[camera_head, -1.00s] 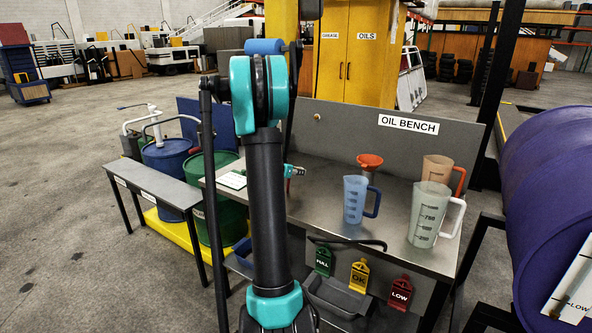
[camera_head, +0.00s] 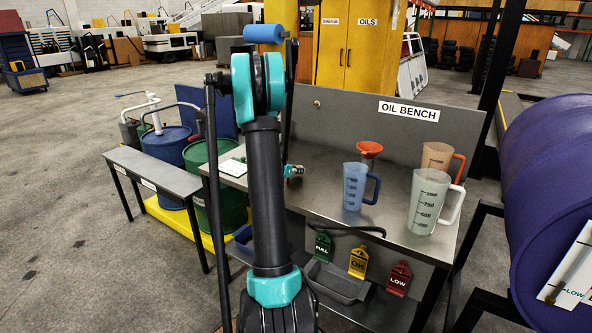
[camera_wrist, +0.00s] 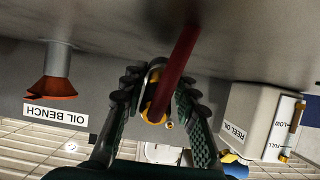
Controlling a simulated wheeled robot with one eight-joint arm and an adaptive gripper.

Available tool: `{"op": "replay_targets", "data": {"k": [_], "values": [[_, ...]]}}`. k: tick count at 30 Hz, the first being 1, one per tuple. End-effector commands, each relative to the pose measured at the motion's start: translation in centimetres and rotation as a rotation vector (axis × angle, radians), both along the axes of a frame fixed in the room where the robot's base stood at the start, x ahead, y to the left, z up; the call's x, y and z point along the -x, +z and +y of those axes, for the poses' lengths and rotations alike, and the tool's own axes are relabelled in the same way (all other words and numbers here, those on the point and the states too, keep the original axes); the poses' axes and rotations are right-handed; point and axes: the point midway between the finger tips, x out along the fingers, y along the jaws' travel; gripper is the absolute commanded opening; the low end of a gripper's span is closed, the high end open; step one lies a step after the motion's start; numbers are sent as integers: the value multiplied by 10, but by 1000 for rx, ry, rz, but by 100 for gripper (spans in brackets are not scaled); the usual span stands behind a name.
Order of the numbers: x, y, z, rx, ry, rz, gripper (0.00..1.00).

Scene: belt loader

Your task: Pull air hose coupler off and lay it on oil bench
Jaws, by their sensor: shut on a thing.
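In the wrist view my gripper (camera_wrist: 157,82) has its two dark ribbed fingers closed around the air hose coupler (camera_wrist: 153,112), which shows a brass-coloured end and a red length running to the upper edge. The oil bench (camera_head: 395,195) is a grey metal table with a labelled back panel, at centre right in the head view. My arm hides most of the gripper there. A small metal piece shows just right of my arm, over the bench's left part; I cannot tell whether it is gripper or coupler. The wrist view is upside down, with the bench panel behind the fingers.
On the bench stand a blue-handled jug (camera_head: 355,187), an orange funnel (camera_head: 370,150), a white-handled jug (camera_head: 428,203) and an orange-handled jug (camera_head: 437,157). A white box labelled REEL OIL (camera_wrist: 248,115) is right in the wrist view.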

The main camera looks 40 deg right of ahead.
Motion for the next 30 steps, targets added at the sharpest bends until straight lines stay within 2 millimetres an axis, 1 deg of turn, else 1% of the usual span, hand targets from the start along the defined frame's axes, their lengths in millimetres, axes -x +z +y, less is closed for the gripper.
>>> {"op": "replay_targets", "data": {"k": [1, 2, 6, 8, 16, 20, 23, 30], "values": [[0, 0, 0, 0, 0, 0, 0], [0, 0, 0, 0, 0, 0, 30], [0, 0, 0, 0, 0, 0, 48], [0, 0, 0, 0, 0, 0, 53], [0, 0, 0, 0, 0, 0, 53], [2, 4, 7, 0, 1, 0, 53], [7, 10, 19, -1, 3, -1, 53], [24, 31, 60, 0, 4, 0, 53]]}}
